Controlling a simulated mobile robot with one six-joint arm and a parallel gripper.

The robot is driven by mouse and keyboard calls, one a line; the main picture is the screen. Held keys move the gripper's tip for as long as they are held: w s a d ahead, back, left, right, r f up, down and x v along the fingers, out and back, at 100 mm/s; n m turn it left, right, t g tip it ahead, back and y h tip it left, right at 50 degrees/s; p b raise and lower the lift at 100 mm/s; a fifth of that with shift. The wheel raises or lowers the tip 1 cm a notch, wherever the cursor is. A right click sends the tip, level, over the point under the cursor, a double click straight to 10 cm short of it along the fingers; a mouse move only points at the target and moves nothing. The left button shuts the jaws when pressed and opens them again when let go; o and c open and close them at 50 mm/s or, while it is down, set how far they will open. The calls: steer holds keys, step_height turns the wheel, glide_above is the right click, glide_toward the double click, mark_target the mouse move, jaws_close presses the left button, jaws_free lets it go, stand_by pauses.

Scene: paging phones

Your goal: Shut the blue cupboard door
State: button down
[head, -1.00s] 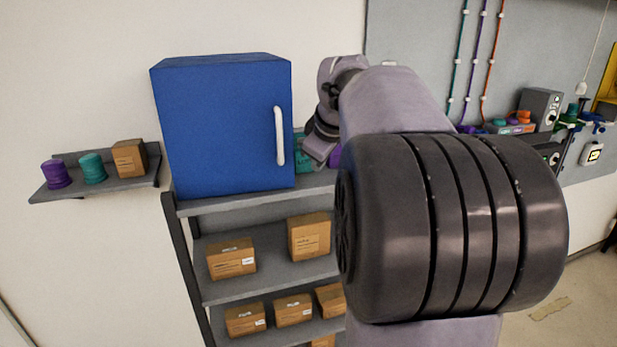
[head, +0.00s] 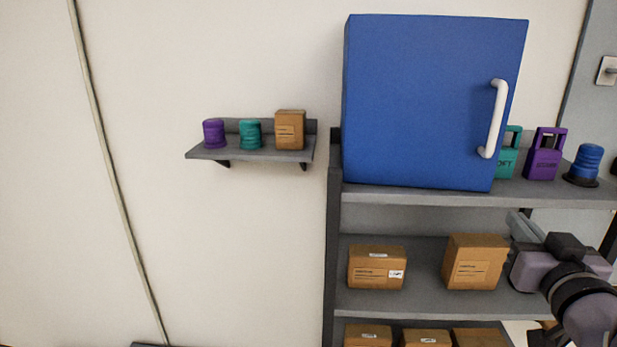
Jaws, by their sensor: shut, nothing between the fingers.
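The blue cupboard (head: 390,105) stands on the top of the grey shelf unit, right of centre in the head view. Its blue door (head: 430,110) has a white vertical handle (head: 495,118) near its right edge. The door looks flush with the cupboard, with no gap that I can see. My gripper (head: 516,224) is at the right, below and to the right of the handle and apart from it. It is shut and empty, in front of the shelf unit.
The grey shelf unit (head: 420,198) holds cardboard boxes (head: 376,267) on its lower levels. A teal tag (head: 509,155), a purple tag (head: 545,155) and a blue spool (head: 585,165) stand right of the cupboard. A small wall shelf (head: 250,153) is at the left.

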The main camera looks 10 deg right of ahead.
mark_target(486, 182)
steer(key=p+x, duration=0.1)
steer(key=x, duration=1.1)
steer(key=shift+w+d, duration=0.25)
steer(key=shift+w, duration=0.1)
steer(key=shift+w+d+r+n+y+p, duration=0.1)
steer(key=shift+w+d+n+y+p, duration=0.15)
steer(key=shift+w, duration=0.2)
steer(key=shift+w+d+n+y+p, duration=0.15)
steer(key=shift+w+d+y+p, duration=0.05)
steer(key=shift+w+y, duration=0.2)
steer(key=shift+w+d+r+n+y+p, duration=0.1)
steer(key=shift+w+d+n+y+p, duration=0.15)
steer(key=shift+w, duration=0.25)
steer(key=shift+a, duration=0.1)
steer(key=shift+a+f, duration=0.1)
